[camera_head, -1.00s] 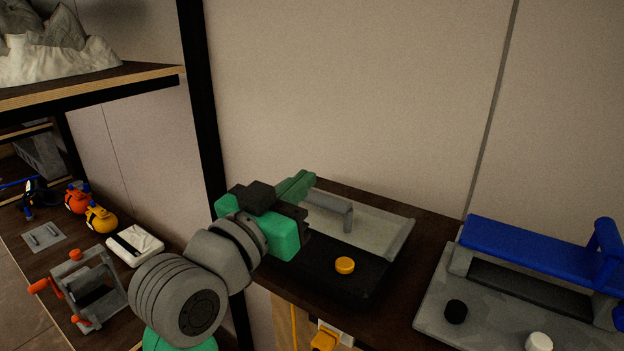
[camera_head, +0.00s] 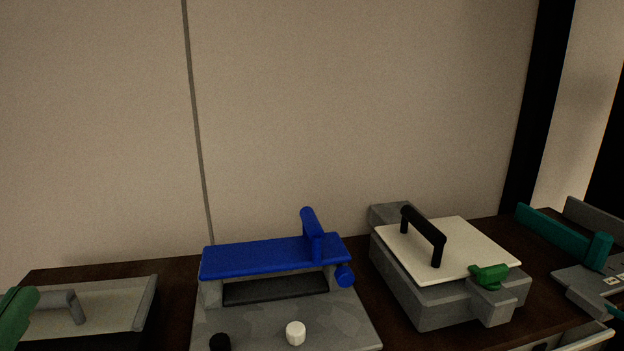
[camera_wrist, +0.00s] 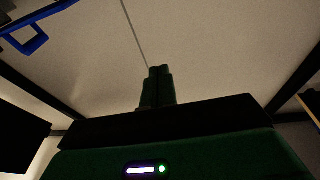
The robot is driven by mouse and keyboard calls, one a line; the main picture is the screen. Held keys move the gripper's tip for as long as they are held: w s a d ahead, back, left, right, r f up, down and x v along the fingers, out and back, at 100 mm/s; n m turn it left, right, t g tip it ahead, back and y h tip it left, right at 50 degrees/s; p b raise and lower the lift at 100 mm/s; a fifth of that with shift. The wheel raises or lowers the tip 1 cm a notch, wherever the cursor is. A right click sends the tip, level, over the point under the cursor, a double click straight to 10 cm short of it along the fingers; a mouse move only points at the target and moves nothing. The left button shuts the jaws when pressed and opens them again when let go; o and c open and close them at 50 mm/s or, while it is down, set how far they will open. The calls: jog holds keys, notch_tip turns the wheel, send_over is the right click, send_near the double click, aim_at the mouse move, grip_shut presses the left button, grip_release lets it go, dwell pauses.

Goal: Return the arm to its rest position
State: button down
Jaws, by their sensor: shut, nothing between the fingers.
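My gripper (camera_wrist: 157,88) shows in the wrist view with its green fingers together and nothing between them. It points up along a pale wall, clear of any object. In the head view only a green part of my arm's end (camera_head: 14,318) shows at the lower left edge, in front of a grey-lidded device (camera_head: 105,303) with a grey handle. The rest of my arm is outside the head view.
A blue-topped device (camera_head: 265,256) with black and white knobs stands mid-bench. Right of it is a grey box with a white lid (camera_head: 465,245), black handle and green latch. A teal-armed device (camera_head: 560,235) stands at the far right. A blue frame (camera_wrist: 30,40) shows in the wrist view.

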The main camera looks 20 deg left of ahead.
jog(key=w+d+r+m+t+h+p, duration=0.1)
jog(key=w+d+r+t+h+p, duration=0.1)
jog(key=w+d+r, duration=0.35)
jog(key=w+d+r+m+t+h+p, duration=0.1)
jog(key=w+d+r, duration=0.1)
jog(key=d, duration=0.6)
jog(key=d+r+m+t+h+p, duration=0.2)
jog(key=d+r+h, duration=0.1)
jog(key=d, duration=0.7)
jog(key=d+r+m+t+h+p, duration=0.1)
jog(key=d+r, duration=0.4)
jog(key=d, duration=0.6)
jog(key=shift+w+d+m+t+h+p, duration=0.35)
jog(key=shift+t+h+p, duration=0.25)
jog(key=shift+h, duration=0.6)
